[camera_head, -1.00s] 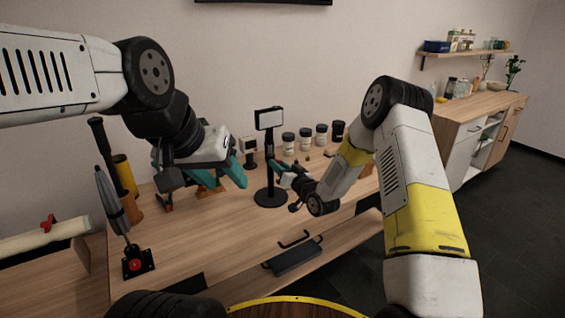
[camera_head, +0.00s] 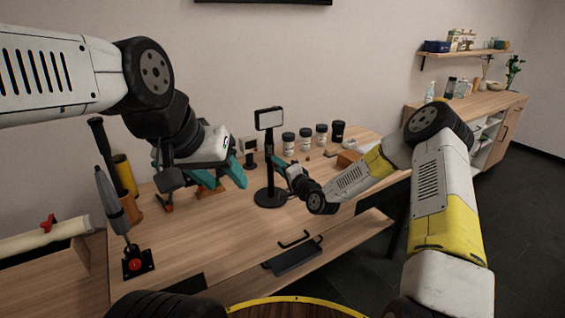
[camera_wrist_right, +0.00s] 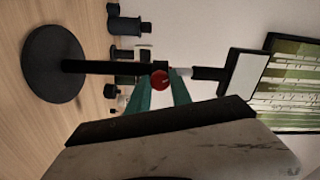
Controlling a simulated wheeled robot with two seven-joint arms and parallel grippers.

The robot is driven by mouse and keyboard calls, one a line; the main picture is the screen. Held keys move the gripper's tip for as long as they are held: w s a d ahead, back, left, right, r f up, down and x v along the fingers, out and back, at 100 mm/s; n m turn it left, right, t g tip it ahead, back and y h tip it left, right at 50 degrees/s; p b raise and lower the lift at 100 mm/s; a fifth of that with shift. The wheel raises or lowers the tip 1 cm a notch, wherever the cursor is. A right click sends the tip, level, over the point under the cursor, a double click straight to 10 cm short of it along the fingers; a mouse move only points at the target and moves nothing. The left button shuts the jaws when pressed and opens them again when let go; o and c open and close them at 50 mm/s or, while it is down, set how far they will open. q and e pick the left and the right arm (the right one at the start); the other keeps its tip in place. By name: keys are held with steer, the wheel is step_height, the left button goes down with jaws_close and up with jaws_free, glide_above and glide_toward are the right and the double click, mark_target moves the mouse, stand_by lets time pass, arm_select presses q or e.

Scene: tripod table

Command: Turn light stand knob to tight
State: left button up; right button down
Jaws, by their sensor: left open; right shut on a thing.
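The black light stand (camera_head: 270,179) stands upright on the table with a round base and a white lamp panel (camera_head: 269,119) on top. In the right wrist view the stand (camera_wrist_right: 88,66) lies sideways across the picture. Its red knob (camera_wrist_right: 159,79) sits on the pole between the teal fingertips of my right gripper (camera_wrist_right: 160,88), which is shut on it. In the head view my right gripper (camera_head: 276,161) reaches the pole from the right; the knob is hidden there. My left gripper (camera_head: 228,177) is open and empty, left of the stand above the table.
Several dark-lidded jars (camera_head: 305,139) stand behind the stand to the right. A small dark device (camera_head: 248,152) stands behind it to the left. The wooden table surface (camera_head: 215,232) is clear in front.

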steer(key=m, duration=0.4)
steer(key=shift+m, duration=0.4)
stand_by(0.4)
steer(key=c, duration=1.1)
jaws_free()
steer(key=shift+c, duration=0.2)
steer(key=v, duration=0.8)
